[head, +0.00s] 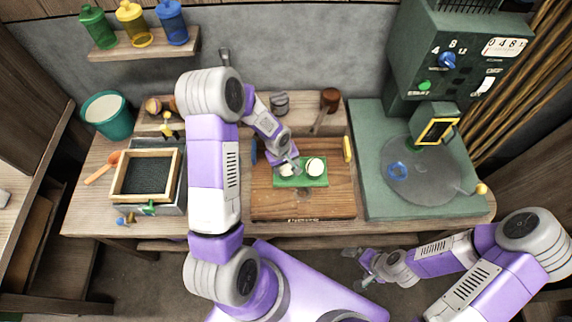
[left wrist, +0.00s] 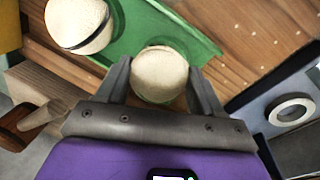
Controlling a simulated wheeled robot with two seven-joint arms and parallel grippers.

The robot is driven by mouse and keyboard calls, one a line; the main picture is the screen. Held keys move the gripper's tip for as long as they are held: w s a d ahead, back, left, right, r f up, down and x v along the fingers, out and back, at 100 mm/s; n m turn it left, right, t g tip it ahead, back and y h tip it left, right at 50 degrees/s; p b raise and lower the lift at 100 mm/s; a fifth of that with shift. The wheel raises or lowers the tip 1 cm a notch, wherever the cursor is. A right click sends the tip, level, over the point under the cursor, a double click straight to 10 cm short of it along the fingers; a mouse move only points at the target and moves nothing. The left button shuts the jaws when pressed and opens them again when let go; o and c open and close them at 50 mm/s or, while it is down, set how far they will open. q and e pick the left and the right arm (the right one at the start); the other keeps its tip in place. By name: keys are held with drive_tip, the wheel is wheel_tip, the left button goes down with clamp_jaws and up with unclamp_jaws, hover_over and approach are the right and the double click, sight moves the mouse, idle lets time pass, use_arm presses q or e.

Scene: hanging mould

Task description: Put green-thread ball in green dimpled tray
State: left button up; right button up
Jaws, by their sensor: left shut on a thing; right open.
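The green dimpled tray (head: 302,183) lies on the wooden board in the middle of the bench. My left gripper (head: 289,164) is at the tray's left half. In the left wrist view its fingers are shut on a pale round ball (left wrist: 160,75), over or in the green tray (left wrist: 188,28); I cannot tell whether it touches the tray. The colour of any thread on this ball is unclear. A second pale ball (head: 316,165) sits in the tray's right half; in the left wrist view it has a dark band. My right gripper (head: 360,268) is open and empty in front of the bench.
A wooden-framed dark tray (head: 147,176) stands at the left. A green machine with a round grey plate (head: 430,170) fills the right. A wooden mallet (head: 328,100) and a grey cup (head: 279,103) stand behind the board (head: 270,205).

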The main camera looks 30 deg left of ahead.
drive_tip(key=shift+f, duration=0.15)
use_arm(q)
drive_tip(key=o, duration=1.2)
drive_tip(key=r, duration=0.2)
drive_tip(key=r+p, duration=0.1)
drive_tip(key=r, duration=0.2)
drive_tip(key=s+r, duration=0.1)
drive_tip(key=r, duration=0.1)
drive_tip(key=shift+a+r, duration=0.2)
drive_tip(key=shift+a, duration=0.1)
use_arm(e)
drive_tip(key=shift+r, duration=0.65)
